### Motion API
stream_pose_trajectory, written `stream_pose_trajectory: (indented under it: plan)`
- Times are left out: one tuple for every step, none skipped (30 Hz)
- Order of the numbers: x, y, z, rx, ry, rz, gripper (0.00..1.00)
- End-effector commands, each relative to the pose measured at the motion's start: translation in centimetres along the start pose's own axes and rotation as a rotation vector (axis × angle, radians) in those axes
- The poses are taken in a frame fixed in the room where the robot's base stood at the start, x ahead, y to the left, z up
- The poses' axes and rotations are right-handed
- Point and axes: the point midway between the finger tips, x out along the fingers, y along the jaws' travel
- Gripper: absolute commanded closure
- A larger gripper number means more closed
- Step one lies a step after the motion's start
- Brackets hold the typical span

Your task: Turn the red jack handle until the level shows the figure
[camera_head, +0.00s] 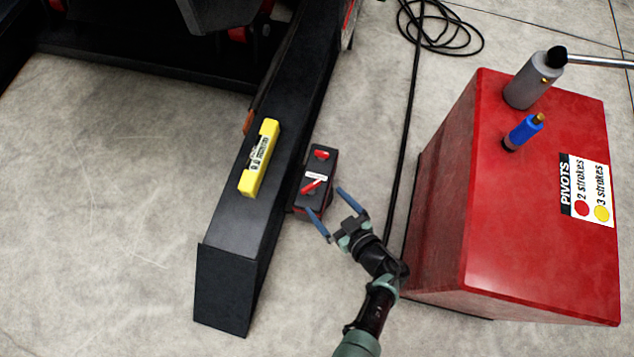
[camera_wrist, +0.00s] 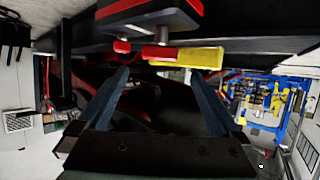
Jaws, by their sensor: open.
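A small dark box (camera_head: 301,205) with red edges is fixed to the right side of the black beam. It carries two red handles, a far one (camera_head: 321,154) and a near slanted one (camera_head: 313,186), with a white label between them. I cannot tell from the label which is the jack handle. The yellow level (camera_head: 259,158) lies along the beam top; its reading is too small to make out. My gripper (camera_head: 326,199) is open and empty, just short of the near handle. In the wrist view, a red handle (camera_wrist: 158,52) shows beyond the fingertips, beside the yellow level (camera_wrist: 195,57).
The black beam (camera_head: 228,215) runs away from me. A red cabinet (camera_head: 540,240) stands at right, bearing a grey cylinder (camera_head: 528,85), a blue-handled tool (camera_head: 523,131) and a "PIVOTS" strokes label (camera_head: 587,190). A black cable (camera_head: 408,130) crosses the floor between. Floor at left is clear.

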Motion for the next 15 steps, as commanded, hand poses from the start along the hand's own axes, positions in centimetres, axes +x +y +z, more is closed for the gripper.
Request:
stream_pose_trajectory:
  plan:
    - [-1.4, 0.1, -0.3, 0.003, -0.002, 0.005, 0.0]
    - [-1.9, 0.1, -0.3, 0.002, -0.001, 0.004, 0.0]
    - [-2.5, 0.1, -0.3, 0.001, -0.001, 0.004, 0.0]
    - [-2.9, 0.1, -0.2, 0.001, -0.001, 0.003, 0.0]
    - [-3.3, 0.0, -0.2, 0.001, -0.001, 0.002, 0.0]
    - [-3.7, 0.0, -0.1, 0.001, -0.001, 0.002, 0.0]
    - [-4.0, 0.0, -0.1, 0.001, 0.0, 0.002, 0.0]
    - [-4.2, 0.0, -0.1, 0.001, 0.0, 0.001, 0.0]
    - [-4.4, 0.0, 0.0, 0.001, -0.001, 0.001, 0.0]
    - [-4.5, 0.0, 0.0, 0.0, -0.001, 0.001, 0.0]
    - [-4.6, 0.0, 0.0, 0.0, -0.001, 0.001, 0.0]
    - [-4.7, 0.0, 0.1, 0.0, -0.001, 0.0, 0.0]
    - [-4.7, 0.0, 0.1, 0.0, -0.001, 0.0, 0.0]
    - [-4.7, 0.0, 0.1, 0.0, -0.001, 0.0, 0.0]
    - [-4.7, 0.0, 0.1, 0.0, -0.001, -0.001, 0.0]
